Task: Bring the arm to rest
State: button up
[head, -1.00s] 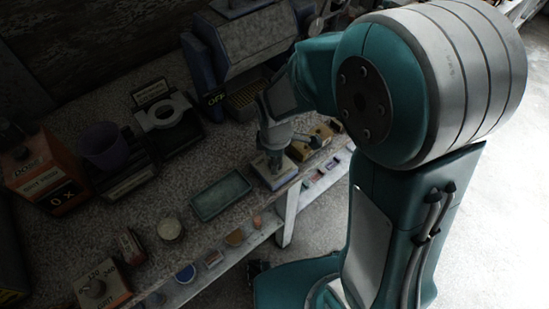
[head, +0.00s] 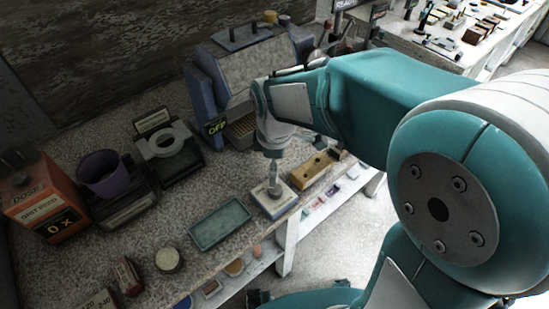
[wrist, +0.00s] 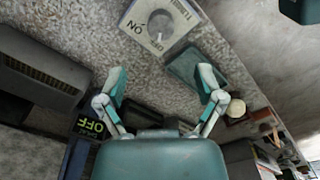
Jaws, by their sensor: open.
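My gripper (wrist: 160,88) is open in the wrist view, its two fingers wide apart with nothing between them. The same white block (wrist: 136,36) shows in the wrist view with a round grey patch and lettering on top, beyond the fingertips. I cannot tell from the head view how far the fingertips are above the block. My teal arm reaches in from the right.
A green tray (head: 220,224) lies left of the block, a wooden block (head: 312,170) right of it. A blue machine marked OFF (head: 232,85) stands behind. An orange box (head: 45,195) and purple cup (head: 103,174) stand at left. Another bench (head: 440,40) is at back right.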

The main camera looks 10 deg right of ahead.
jog(key=shift+r, duration=1.15)
jog(key=s+d+r+m+t, duration=0.2)
jog(key=s+d+r+m, duration=0.2)
jog(key=m, duration=0.4)
jog(key=s+d+r+m+t, duration=0.3)
jog(key=s+d+m, duration=0.3)
jog(key=s+m, duration=0.2)
jog(key=shift+s+d+r+t, duration=0.3)
jog(key=shift+s+d+r, duration=0.1)
jog(key=shift+r, duration=0.4)
